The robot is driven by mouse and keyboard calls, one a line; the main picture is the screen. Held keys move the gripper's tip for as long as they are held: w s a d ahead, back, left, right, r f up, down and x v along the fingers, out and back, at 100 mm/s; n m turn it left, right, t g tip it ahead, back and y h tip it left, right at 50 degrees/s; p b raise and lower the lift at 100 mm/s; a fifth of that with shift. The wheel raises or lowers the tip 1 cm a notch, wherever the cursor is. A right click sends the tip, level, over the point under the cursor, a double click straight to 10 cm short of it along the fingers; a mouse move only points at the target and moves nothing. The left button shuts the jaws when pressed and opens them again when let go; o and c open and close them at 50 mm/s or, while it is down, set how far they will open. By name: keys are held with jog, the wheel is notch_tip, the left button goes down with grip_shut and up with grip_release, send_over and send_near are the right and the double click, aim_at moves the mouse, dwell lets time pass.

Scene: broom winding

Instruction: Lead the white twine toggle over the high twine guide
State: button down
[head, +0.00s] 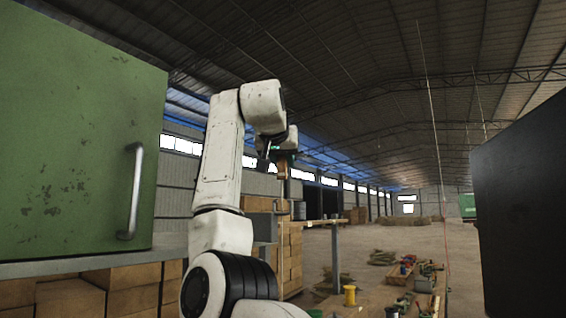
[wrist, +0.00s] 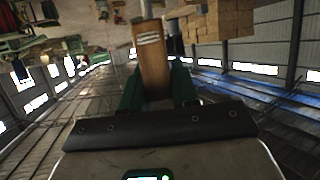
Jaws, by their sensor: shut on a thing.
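My gripper (head: 283,157) is raised at the upper middle of the head view. Its two green fingers (wrist: 156,82) are shut on a brown wooden piece with white bands, which I take for the white twine toggle (wrist: 152,58). In the head view the toggle (head: 283,169) hangs below the fingers, small and upright. A pale thin rod or cord continues from its far end in the wrist view. I cannot clearly pick out the high twine guide.
A green cabinet (head: 75,130) with a metal handle fills the left. A dark panel (head: 520,210) closes off the right. A low bench (head: 375,297) holds a yellow spool (head: 349,295) and tools. Thin lines (head: 432,120) hang from the roof. The air right of my gripper looks open.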

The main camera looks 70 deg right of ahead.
jog(key=s+a, duration=0.3)
jog(key=a, duration=0.5)
jog(key=shift+s+a, duration=0.15)
jog(key=shift+a, duration=0.15)
jog(key=shift+a, duration=0.1)
dwell(0.4)
dwell(0.6)
